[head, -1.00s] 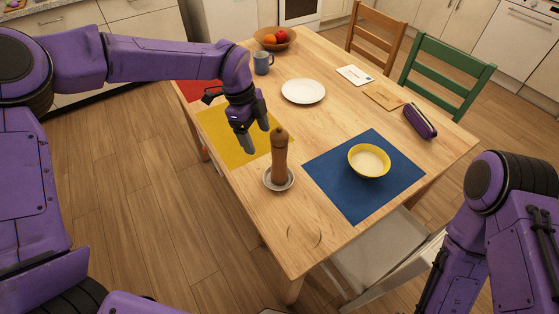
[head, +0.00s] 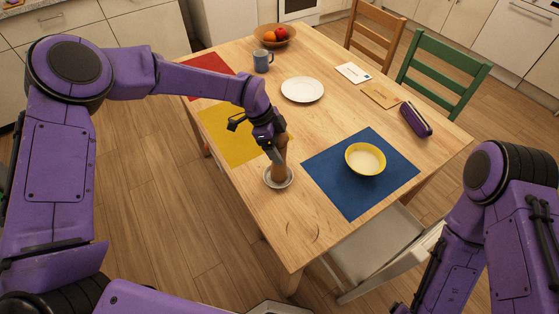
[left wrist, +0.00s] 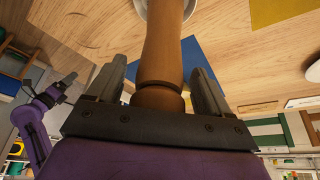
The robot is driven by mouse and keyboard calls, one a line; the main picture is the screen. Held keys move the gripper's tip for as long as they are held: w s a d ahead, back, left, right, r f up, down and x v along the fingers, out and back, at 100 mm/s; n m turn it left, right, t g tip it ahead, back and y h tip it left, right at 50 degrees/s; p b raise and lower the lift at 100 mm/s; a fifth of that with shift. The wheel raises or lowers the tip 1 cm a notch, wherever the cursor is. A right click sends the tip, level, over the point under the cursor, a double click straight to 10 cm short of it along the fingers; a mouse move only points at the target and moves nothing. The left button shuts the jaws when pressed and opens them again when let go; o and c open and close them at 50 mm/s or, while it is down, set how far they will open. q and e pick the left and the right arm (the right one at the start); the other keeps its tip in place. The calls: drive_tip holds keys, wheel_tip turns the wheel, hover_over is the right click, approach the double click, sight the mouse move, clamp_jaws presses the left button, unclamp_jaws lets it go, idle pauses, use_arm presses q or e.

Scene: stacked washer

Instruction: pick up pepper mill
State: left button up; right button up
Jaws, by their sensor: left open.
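The pepper mill (head: 280,166) is a brown wooden turned column. It stands upright on a small pale saucer (head: 269,183) near the table's left front edge. My left gripper (head: 276,146) is at the mill's upper part and hides its top in the head view. In the left wrist view the mill (left wrist: 161,55) runs between the two dark fingers of the gripper (left wrist: 160,82). The fingers are open, one on each side, with a gap visible at least on the right.
A blue mat (head: 350,200) with a yellow bowl (head: 365,158) lies right of the mill. A yellow mat (head: 225,135) lies behind left. A white plate (head: 302,89), a grey mug (head: 262,61), a fruit bowl (head: 289,41) and a purple case (head: 415,119) stand farther back.

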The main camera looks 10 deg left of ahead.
use_arm(q)
clamp_jaws()
